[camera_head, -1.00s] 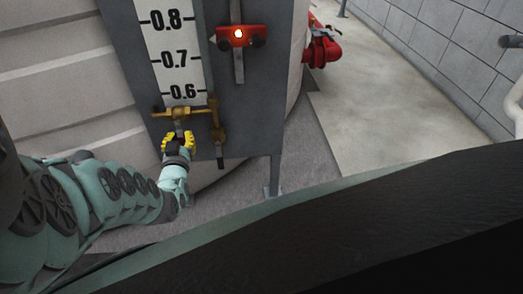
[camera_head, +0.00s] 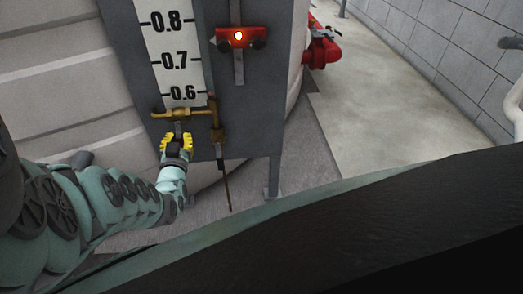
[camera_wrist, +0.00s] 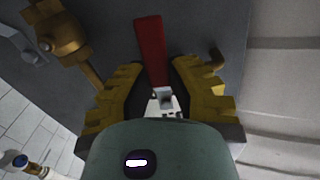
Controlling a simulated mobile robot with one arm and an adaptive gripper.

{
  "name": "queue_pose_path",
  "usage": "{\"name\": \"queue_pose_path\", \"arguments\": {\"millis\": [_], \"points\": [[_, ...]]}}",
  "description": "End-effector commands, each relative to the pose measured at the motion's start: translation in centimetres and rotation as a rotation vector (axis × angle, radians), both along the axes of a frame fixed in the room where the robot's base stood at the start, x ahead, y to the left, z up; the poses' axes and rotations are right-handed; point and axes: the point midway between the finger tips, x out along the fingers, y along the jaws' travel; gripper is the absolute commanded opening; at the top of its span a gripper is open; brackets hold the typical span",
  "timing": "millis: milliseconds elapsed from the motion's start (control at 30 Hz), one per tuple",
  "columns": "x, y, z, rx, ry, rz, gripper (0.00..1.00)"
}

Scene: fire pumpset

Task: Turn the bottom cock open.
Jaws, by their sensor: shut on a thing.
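The bottom brass cock (camera_head: 185,112) sits under the gauge scale, just below the 0.6 mark, on the dark grey panel. My gripper (camera_head: 176,138) with yellow ribbed fingers is just below it, shut on the cock's lever. In the wrist view the red lever (camera_wrist: 149,45) passes between the two yellow fingers; part of it is hidden by them. A brass fitting (camera_wrist: 62,38) shows at the upper left there. In the head view a brass elbow (camera_head: 217,133) hangs to the right of my gripper, with a thin dark brown streak below it; I cannot tell if it is liquid.
A red box with a lit lamp (camera_head: 240,37) is on the panel above right. The panel's leg (camera_head: 273,176) stands on the floor. A red pipe fitting (camera_head: 322,46) is behind the panel, and open floor (camera_head: 385,110) lies to the right.

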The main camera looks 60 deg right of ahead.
Motion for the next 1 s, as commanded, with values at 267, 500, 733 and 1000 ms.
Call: {"name": "queue_pose_path", "arguments": {"millis": [267,500,733,1000], "points": [[0.20,0.26,-0.04,0.056,-0.060,0.000,0.00],[0.35,0.38,0.09,0.102,-0.118,-0.002,0.00],[0.54,0.49,0.10,0.147,-0.166,-0.003,0.00],[0.74,0.76,0.17,0.214,-0.246,-0.004,0.00]]}}
